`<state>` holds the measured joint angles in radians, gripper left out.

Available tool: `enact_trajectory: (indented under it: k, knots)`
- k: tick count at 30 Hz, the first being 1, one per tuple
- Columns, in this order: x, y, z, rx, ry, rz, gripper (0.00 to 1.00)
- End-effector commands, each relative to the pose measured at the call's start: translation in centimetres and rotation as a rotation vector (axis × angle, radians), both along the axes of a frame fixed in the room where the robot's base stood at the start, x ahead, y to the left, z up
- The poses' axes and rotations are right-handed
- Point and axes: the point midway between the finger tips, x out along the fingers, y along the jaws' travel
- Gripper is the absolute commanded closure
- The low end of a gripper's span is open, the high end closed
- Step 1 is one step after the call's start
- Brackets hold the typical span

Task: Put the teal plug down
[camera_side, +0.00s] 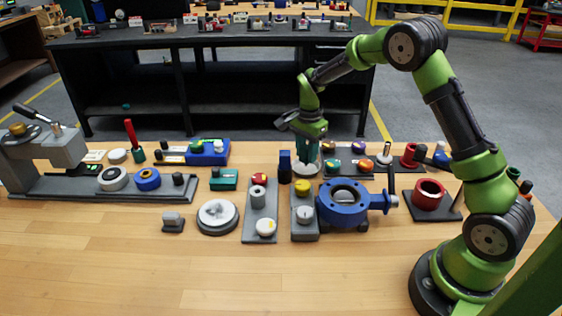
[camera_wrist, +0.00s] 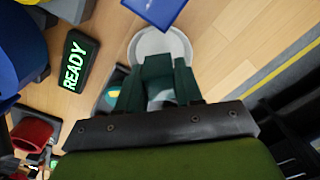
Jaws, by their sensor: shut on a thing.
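My gripper (camera_side: 306,158) points down in the back middle of the bench, just over a pale round dish (camera_side: 305,169). In the wrist view, it is shut on the dark teal plug (camera_wrist: 158,67), which sits between the fingers. The plug's lower end lies over the same pale dish (camera_wrist: 176,42); I cannot tell whether it touches. In the side view the plug is mostly hidden by the fingers.
A dark blue block (camera_side: 285,167) stands close left of the gripper. A tray of coloured knobs (camera_side: 347,167) is close on the right. A blue flanged valve (camera_side: 342,204) is in front. A lit READY sign (camera_wrist: 73,62) shows in the wrist view.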

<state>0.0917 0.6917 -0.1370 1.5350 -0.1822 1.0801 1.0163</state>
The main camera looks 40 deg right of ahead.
Motion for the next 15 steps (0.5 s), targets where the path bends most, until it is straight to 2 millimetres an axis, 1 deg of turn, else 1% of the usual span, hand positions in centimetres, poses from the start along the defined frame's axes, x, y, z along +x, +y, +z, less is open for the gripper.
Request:
enact_trajectory:
  k: [4,12,13,15]
  knots:
    - [0.01,0.00,-0.50,0.000,-0.001,0.000,1.00]
    - [0.01,0.00,-0.57,0.000,-0.001,0.000,1.00]
    - [0.01,0.00,-0.57,0.000,-0.001,0.000,0.63]
    - [0.01,0.00,-0.57,0.000,-0.001,0.000,0.52]
